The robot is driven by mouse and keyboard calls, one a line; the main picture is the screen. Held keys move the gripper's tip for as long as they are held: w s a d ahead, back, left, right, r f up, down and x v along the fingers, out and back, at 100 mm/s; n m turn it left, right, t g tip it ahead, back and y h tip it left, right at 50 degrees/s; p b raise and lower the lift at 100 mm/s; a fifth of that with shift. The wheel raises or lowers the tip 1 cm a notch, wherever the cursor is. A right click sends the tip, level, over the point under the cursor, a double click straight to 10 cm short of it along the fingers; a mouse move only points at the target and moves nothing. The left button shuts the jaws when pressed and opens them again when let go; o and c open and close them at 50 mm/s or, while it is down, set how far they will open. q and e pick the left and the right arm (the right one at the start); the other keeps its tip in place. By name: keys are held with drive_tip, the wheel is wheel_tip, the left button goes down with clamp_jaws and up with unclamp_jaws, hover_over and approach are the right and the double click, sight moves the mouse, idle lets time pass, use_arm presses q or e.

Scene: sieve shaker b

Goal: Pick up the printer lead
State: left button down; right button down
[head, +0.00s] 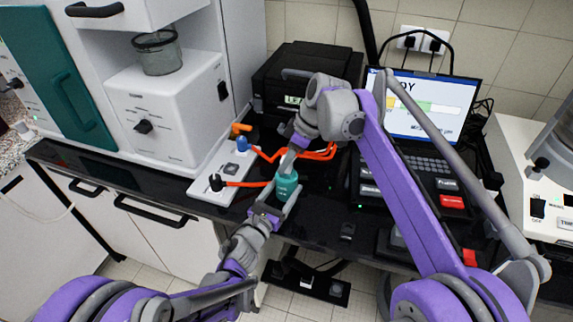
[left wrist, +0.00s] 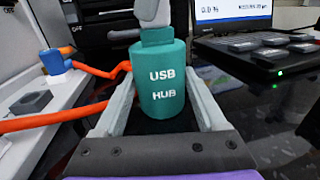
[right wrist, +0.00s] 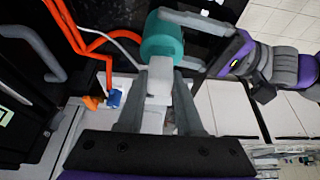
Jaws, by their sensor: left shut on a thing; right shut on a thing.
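A teal cylinder marked USB HUB (head: 287,187) stands upright over the front of the black bench; it also shows in the left wrist view (left wrist: 163,88). My left gripper (head: 278,202) is shut on it, one finger on each side. A light grey plug (right wrist: 160,76) sits at the hub's top end, and it shows in the left wrist view (left wrist: 154,12). My right gripper (head: 289,160) is shut on this plug from above. A thin pale cable (right wrist: 123,37) runs near the hub in the right wrist view. I cannot tell whether the plug belongs to the printer lead.
A white power strip (head: 212,193) lies left of the hub, with blue (head: 242,143) and black (head: 215,182) plugs on orange cables (head: 320,154). A black printer (head: 300,70) stands behind. A laptop (head: 432,108) is at the right. White machines flank the bench.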

wheel_tip(320, 180, up, 10)
idle(0.8)
use_arm(q)
unclamp_jaws()
